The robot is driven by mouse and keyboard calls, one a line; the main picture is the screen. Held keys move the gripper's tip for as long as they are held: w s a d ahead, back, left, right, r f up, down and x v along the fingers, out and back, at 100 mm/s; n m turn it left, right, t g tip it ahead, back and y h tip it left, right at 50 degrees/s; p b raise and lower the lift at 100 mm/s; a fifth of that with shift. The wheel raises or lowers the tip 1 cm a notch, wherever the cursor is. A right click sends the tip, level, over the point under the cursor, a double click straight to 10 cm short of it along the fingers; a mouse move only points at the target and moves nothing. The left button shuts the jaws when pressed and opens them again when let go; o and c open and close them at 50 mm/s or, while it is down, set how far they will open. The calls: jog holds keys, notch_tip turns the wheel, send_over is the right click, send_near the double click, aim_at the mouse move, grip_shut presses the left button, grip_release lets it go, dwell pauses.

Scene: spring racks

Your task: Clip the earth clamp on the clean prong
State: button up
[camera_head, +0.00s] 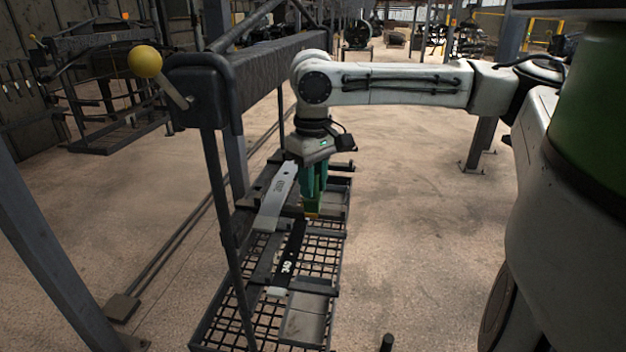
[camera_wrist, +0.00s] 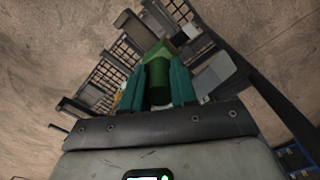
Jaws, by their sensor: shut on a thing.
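My gripper (camera_head: 312,187) points down from my arm over the rack, its teal fingers shut on a green clamp (camera_head: 313,206). In the wrist view the green clamp (camera_wrist: 159,82) sits between the two fingers. A light grey, bare-looking prong (camera_head: 277,196) lies just left of the gripper. A black prong (camera_head: 291,250) with white marking runs toward the front below the clamp. The clamp's lower end is near the black prong's far end; whether they touch cannot be told. The clamp's jaws are mostly hidden.
A dark mesh rack (camera_head: 213,318) with crossbars lies under the prongs. A thick dark beam (camera_head: 260,72) with a yellow ball-ended lever (camera_head: 146,62) and thin posts stands to the left. Open concrete floor (camera_head: 415,230) lies to the right.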

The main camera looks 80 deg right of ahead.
jog(key=shift+f, duration=0.2)
jog(key=o, duration=1)
notch_tip(320, 180, up, 11)
jog(key=shift+f+b, duration=0.1)
jog(key=shift+b, duration=0.65)
